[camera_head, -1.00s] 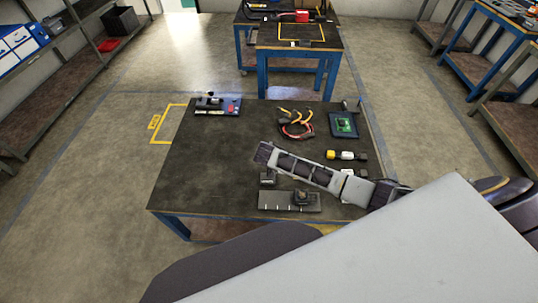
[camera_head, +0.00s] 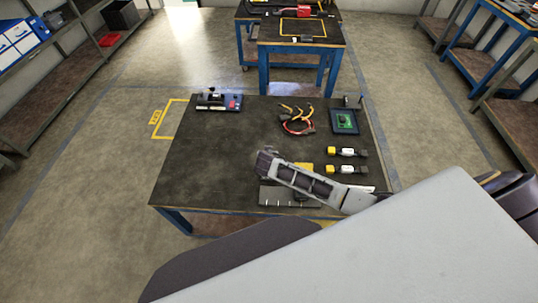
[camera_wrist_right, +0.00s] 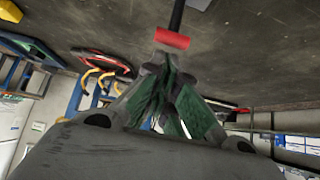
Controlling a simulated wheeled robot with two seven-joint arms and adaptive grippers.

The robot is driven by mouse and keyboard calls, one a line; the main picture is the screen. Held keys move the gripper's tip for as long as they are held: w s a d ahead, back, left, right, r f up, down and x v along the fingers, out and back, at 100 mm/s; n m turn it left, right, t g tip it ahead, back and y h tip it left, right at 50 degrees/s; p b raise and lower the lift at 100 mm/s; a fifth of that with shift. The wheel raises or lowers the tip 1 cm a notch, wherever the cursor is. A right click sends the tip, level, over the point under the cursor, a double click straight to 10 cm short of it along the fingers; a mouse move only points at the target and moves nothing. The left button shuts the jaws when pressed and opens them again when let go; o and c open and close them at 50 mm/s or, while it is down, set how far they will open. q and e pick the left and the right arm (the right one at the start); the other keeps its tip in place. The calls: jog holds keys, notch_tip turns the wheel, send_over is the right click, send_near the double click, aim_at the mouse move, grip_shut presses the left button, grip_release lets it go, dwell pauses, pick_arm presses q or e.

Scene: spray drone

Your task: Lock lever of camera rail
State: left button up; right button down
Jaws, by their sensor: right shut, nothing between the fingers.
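The camera rail is probably the grey notched plate (camera_head: 272,197) near the table's front edge in the head view; my right arm hides much of it. My right gripper (camera_head: 266,160) is above the table behind this plate, its fingers shut and empty. In the right wrist view the shut fingertips (camera_wrist_right: 165,63) are just short of a red-ended dark rod (camera_wrist_right: 172,39), which may be the lock lever. I cannot tell whether they touch it. My left gripper is not in view.
On the dark table (camera_head: 200,165) lie a red and yellow cable bundle (camera_head: 298,127), a green board (camera_head: 344,122), two yellow-white connectors (camera_head: 346,152) and a dark device (camera_head: 218,102). The table's left part is clear. A second table (camera_head: 300,42) stands behind.

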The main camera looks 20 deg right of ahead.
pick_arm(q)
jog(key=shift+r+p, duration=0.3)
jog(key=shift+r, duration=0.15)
pick_arm(e)
jog(key=shift+r, duration=0.5)
jog(key=shift+w, duration=0.1)
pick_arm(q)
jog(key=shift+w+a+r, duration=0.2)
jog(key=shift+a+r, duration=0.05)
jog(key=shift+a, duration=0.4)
pick_arm(e)
jog(key=s+a+r, duration=0.1)
jog(key=s+r, duration=0.2)
jog(key=r, duration=0.6)
jog(key=shift+a, duration=0.2)
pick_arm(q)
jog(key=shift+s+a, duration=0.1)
pick_arm(e)
jog(key=shift+s+f, duration=0.15)
dwell(0.4)
